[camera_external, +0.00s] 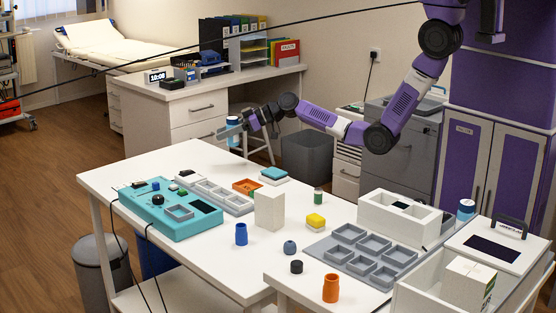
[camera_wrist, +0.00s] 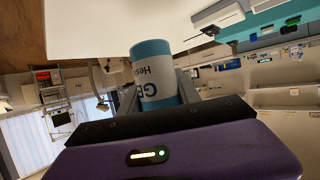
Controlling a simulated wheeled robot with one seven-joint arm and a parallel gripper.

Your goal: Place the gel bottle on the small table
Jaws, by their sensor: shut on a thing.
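The gel bottle (camera_external: 233,138) is white with blue ends. My gripper (camera_external: 230,131) is shut on it and holds it upright beyond the back edge of the large white table. In the wrist view the gel bottle (camera_wrist: 156,80) sits between the fingers, its printed letters partly visible. A light-legged stand (camera_external: 266,151) shows behind my gripper, mostly hidden; I cannot tell whether it is the small table. What lies directly under the bottle is hidden by the large table.
The large white table (camera_external: 190,242) carries a teal device (camera_external: 172,213), grey trays, a white block (camera_external: 269,210) and several small items. A desk with folders (camera_external: 190,92) stands behind. A dark bin (camera_external: 307,157) stands right of the stand. Open floor (camera_external: 60,170) lies at left.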

